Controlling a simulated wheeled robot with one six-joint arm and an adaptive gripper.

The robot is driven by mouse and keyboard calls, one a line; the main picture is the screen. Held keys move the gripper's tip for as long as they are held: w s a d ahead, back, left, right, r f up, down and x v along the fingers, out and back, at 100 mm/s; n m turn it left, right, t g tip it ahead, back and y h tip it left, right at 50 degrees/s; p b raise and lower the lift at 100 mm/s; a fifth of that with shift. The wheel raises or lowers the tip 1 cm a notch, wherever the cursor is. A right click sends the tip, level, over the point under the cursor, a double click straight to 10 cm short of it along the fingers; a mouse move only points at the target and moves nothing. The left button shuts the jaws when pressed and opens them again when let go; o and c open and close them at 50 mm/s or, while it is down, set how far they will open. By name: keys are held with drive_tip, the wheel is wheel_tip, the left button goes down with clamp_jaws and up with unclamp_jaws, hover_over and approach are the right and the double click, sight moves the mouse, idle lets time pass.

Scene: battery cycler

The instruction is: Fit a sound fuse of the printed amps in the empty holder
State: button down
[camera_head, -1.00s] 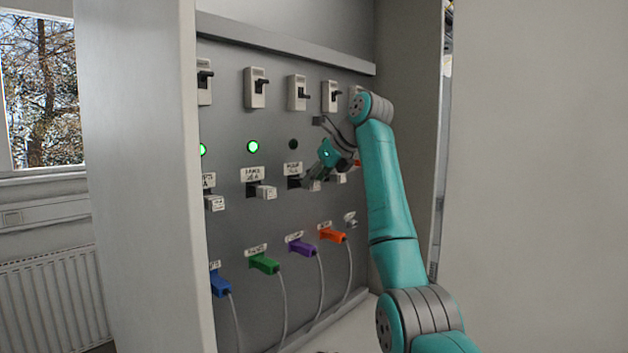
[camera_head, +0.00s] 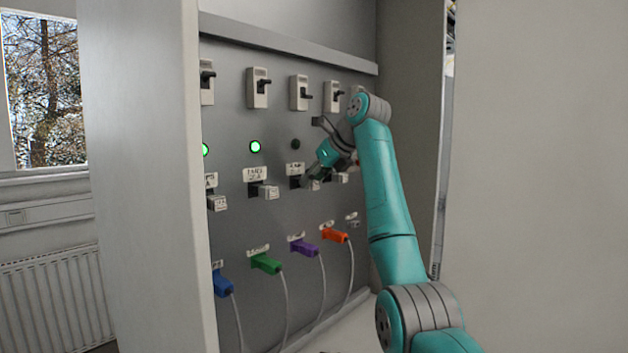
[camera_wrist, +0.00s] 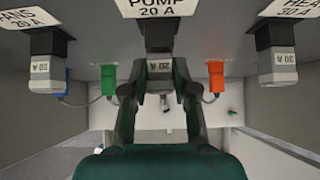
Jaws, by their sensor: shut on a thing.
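My gripper (camera_wrist: 158,88) is shut on a grey and white fuse (camera_wrist: 160,66) marked 20 A. The fuse lies in line with the holder below the PUMP 20 A label (camera_wrist: 158,6), with its back end against or inside the dark holder (camera_wrist: 158,35); how deep it sits I cannot tell. In the head view my gripper (camera_head: 314,180) is at the panel's third column, below a dark lamp (camera_head: 295,144), and hides most of that holder.
The FANS holder's fuse (camera_wrist: 46,73) and the 30 A fuse (camera_wrist: 279,66) flank my gripper closely. Green (camera_head: 265,263), purple (camera_head: 304,247) and orange (camera_head: 334,235) plugs with hanging cables are below. Switches (camera_head: 300,93) are above. Another lamp (camera_head: 255,146) glows green.

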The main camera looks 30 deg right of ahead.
drive_tip(key=shift+w, duration=0.2)
drive_tip(key=c, duration=0.8)
unclamp_jaws()
drive_tip(key=v, duration=0.7)
drive_tip(key=shift+s+r, duration=0.2)
